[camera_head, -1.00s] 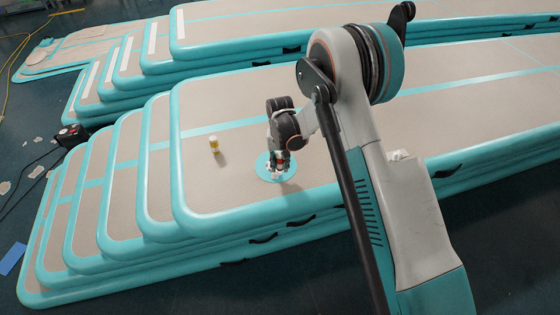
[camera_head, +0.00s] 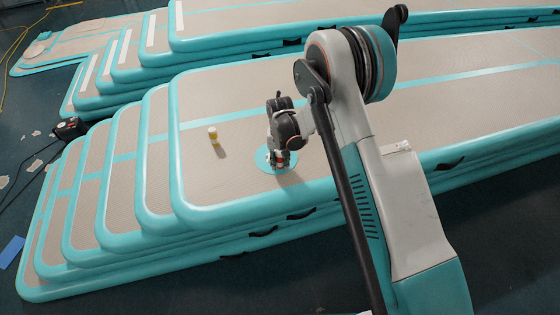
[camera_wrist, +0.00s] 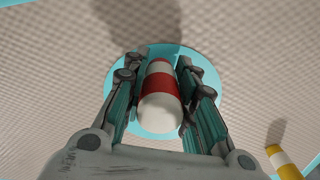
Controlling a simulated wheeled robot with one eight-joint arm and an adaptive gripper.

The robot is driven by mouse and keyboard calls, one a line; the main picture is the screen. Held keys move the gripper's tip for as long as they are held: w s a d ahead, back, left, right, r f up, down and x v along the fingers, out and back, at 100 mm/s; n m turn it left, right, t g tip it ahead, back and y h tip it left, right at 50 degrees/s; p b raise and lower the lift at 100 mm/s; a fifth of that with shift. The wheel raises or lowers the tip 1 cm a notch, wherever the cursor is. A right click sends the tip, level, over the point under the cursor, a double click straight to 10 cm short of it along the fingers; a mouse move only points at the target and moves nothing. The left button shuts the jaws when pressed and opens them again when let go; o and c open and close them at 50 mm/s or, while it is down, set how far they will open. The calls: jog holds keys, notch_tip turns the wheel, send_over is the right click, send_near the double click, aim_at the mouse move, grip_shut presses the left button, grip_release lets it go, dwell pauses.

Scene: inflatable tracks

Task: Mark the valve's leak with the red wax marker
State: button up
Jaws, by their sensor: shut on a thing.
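A red and white cylinder (camera_wrist: 160,88), which looks like the red wax marker, is between the fingers of my gripper (camera_wrist: 160,72). My gripper is shut on it. In the head view my gripper (camera_head: 281,160) is over a flat round teal disc (camera_head: 263,161) on the beige mat top. The disc shows around the fingers in the wrist view (camera_wrist: 208,74). I cannot tell whether the cylinder's far end touches it. No valve or leak can be made out; the fingers and cylinder cover the disc's middle.
A yellow and white cylinder (camera_head: 214,136) stands on the mat left of the disc; it also shows in the wrist view (camera_wrist: 283,160). Stepped inflatable mats (camera_head: 120,185) lie to the left. A black box (camera_head: 70,129) with cables is on the dark floor.

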jog(key=shift+f, duration=0.6)
dwell(1.5)
jog(key=shift+r+p, duration=1.5)
jog(key=shift+r, duration=2.05)
